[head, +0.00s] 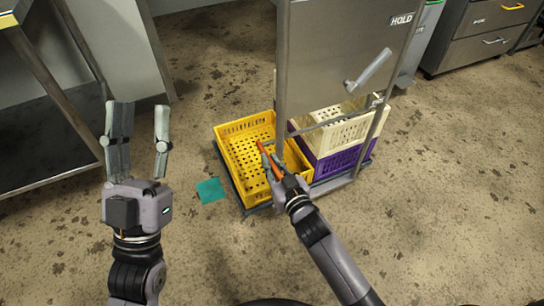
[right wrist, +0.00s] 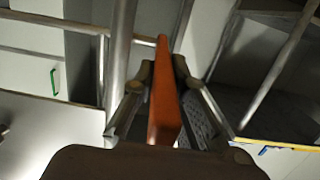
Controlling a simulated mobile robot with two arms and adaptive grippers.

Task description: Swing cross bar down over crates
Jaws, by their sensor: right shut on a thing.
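An orange bar (head: 262,152) shows between the fingers of my right gripper (head: 270,163) in the head view, above the yellow crate (head: 239,128). In the right wrist view the orange bar (right wrist: 167,95) runs away from me, tilted, with the gripper (right wrist: 163,75) shut on it. I cannot tell where the bar is hinged. A white crate (head: 345,130) sits on a purple crate (head: 335,164) to the right of the yellow one, partly hidden by the metal panel. My left gripper (head: 141,108) is open and empty over the floor at left.
A metal panel (head: 338,50) marked HOLD, with a grey lever (head: 368,73), stands in front of the crates. A metal table frame (head: 45,75) is at left, drawers (head: 480,40) at back right. A teal patch (head: 210,190) marks the floor. The floor at right is clear.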

